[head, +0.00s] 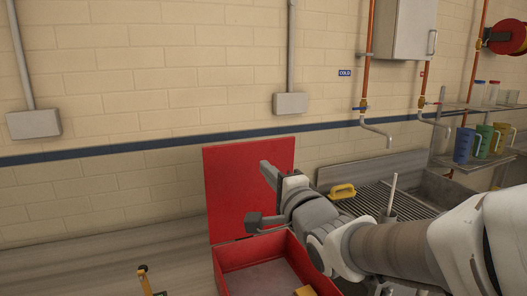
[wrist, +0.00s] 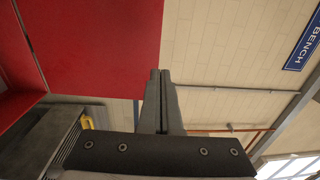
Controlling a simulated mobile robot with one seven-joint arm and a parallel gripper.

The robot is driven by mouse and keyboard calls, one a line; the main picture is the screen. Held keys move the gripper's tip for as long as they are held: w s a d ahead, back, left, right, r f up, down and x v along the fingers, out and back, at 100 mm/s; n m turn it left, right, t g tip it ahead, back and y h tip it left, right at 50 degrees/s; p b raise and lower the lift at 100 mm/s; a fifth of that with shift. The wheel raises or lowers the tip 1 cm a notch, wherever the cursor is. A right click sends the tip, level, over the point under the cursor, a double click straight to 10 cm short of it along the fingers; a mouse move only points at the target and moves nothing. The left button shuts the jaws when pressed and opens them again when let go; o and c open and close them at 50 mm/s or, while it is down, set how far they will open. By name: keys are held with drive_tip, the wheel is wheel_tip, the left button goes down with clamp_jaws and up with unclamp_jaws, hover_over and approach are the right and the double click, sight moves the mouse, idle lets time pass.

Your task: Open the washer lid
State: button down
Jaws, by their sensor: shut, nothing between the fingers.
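The washer is a red open-topped box (head: 232,280) at the bottom middle of the head view. Its flat red lid (head: 226,180) stands upright at the box's back edge, so the washer is open. The lid (wrist: 100,40) also fills the upper left of the wrist view. My gripper (head: 265,166) is in front of the lid's right part and hides some of it. In the wrist view my gripper (wrist: 160,72) has its fingers together and empty, with the tips beside the lid's edge. I cannot tell whether they touch it.
A ribbed sink drainboard (head: 370,203) with a yellow brush-like item (head: 342,191) lies right of the washer. Coloured jugs (head: 464,145) stand on a shelf at right. A small yellow object (head: 145,280) is at lower left. The wall is close behind the lid.

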sight(242, 149)
drive_tip(key=p+x, duration=0.2)
drive_tip(key=x, duration=1.1)
drive_tip(key=shift+w+f, duration=0.1)
drive_tip(key=shift+w, duration=0.05)
drive_tip(key=shift+g+h, duration=0.3)
drive_tip(key=shift+g, duration=0.5)
drive_tip(key=w+p, duration=0.1)
drive_tip(key=w+a+p, duration=0.1)
drive_tip(key=p, duration=0.1)
drive_tip(key=w+r+p, duration=0.1)
drive_tip(key=w, duration=0.1)
drive_tip(key=shift+a, duration=0.25)
drive_tip(key=shift+w+a+f+g+p, duration=0.3)
drive_tip(key=shift+w+p, duration=0.2)
drive_tip(key=shift+w, duration=0.05)
drive_tip(key=shift+s, duration=0.1)
